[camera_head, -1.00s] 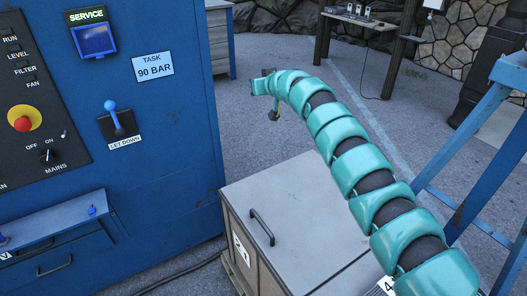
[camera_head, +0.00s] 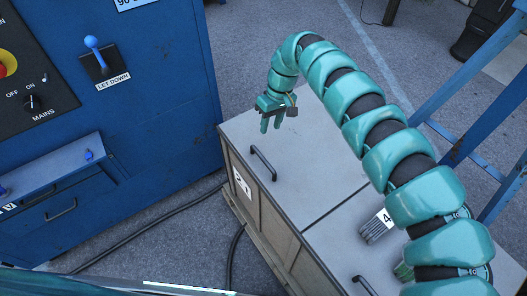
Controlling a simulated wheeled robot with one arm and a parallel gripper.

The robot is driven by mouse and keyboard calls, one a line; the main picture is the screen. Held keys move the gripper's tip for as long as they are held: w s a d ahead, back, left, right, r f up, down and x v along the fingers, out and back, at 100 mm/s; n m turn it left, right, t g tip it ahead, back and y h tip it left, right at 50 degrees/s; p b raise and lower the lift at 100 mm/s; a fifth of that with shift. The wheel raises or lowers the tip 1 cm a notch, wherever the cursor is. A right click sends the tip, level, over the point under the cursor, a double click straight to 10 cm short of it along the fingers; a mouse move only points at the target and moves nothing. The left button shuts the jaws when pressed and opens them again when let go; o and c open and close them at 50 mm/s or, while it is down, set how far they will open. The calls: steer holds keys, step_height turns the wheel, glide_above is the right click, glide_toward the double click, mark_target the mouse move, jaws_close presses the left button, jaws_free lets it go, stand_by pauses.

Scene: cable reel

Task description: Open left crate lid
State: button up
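The crate (camera_head: 242,208) stands right of the blue cabinet. Its left lid (camera_head: 325,150) is grey, lies flat and shut, and has a dark bar handle (camera_head: 263,164) near its front edge. My gripper (camera_head: 271,124) hangs above the far part of this lid, beyond the handle and apart from it. Its two fingers point down with a gap between them, and nothing shows between them. A second dark handle (camera_head: 364,286) shows at the bottom, on the right-hand part of the crate. My arm covers part of the crate's far right side.
The blue cabinet (camera_head: 165,110) with a lever (camera_head: 97,55) and a drawer (camera_head: 60,195) stands close on the left. Dark cables (camera_head: 150,228) lie on the floor before the crate. A blue ladder-like frame (camera_head: 480,125) stands at right.

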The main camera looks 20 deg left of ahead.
mark_target(263, 157)
steer(key=f, duration=0.4)
steer(key=s+a+f+p, duration=0.1)
steer(key=f, duration=0.4)
steer(key=s+f+p, duration=0.1)
steer(key=f, duration=0.3)
steer(key=shift+a+f, duration=0.4)
jaws_close()
